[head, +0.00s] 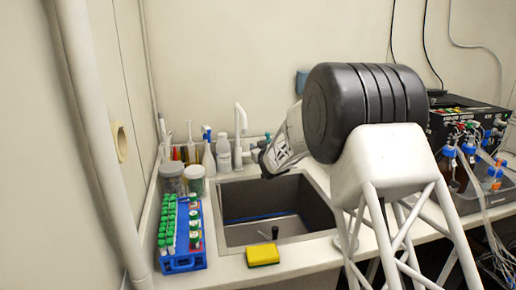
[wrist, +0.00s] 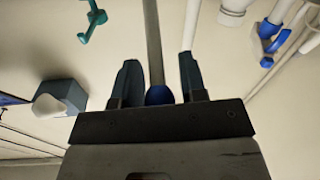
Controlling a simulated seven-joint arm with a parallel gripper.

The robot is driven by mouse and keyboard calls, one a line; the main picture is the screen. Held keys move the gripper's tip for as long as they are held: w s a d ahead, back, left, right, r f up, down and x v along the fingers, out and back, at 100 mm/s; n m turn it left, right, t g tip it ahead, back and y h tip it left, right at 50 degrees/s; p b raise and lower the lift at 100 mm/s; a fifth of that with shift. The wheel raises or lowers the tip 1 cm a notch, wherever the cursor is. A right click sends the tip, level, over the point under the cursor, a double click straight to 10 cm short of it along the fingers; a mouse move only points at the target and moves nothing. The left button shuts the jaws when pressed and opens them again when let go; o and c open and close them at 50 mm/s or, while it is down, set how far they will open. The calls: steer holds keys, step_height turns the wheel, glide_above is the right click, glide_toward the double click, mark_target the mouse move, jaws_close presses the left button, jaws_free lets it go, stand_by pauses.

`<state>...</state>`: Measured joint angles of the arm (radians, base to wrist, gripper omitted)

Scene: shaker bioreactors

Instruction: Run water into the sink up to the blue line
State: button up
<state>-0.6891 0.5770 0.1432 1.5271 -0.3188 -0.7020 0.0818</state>
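The grey sink (head: 240,190) is set into the white counter, with a blue line (head: 258,217) low on its inner wall. No water shows in the visible part of the basin. A white tap (head: 240,132) stands behind the sink. My gripper (head: 268,163) is above the sink's back edge, partly hidden by my arm in the head view. In the wrist view my gripper (wrist: 158,80) has its two fingers apart. A blue rounded knob (wrist: 158,95) shows between them, in line with a grey rod; I cannot tell whether they touch it.
A blue rack (head: 185,262) of green-capped tubes and jars (head: 172,180) stand left of the sink. A yellow sponge (head: 263,255) lies at its front edge. Bottles (head: 223,152) stand behind. Tubed equipment (head: 468,125) fills the right. A teal fitting (wrist: 92,20) shows in the wrist view.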

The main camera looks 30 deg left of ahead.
jaws_close()
steer(key=shift+s+d+f, duration=0.1)
steer(key=shift+f, duration=0.1)
step_height(320, 180, down, 9)
steer(key=s+d+n+t+y, duration=0.1)
steer(key=s+d+t+y, duration=0.1)
steer(key=y, duration=0.3)
steer(key=shift+t+y, duration=0.3)
steer(key=shift+t, duration=0.6)
steer(key=shift+o, duration=0.3)
jaws_free()
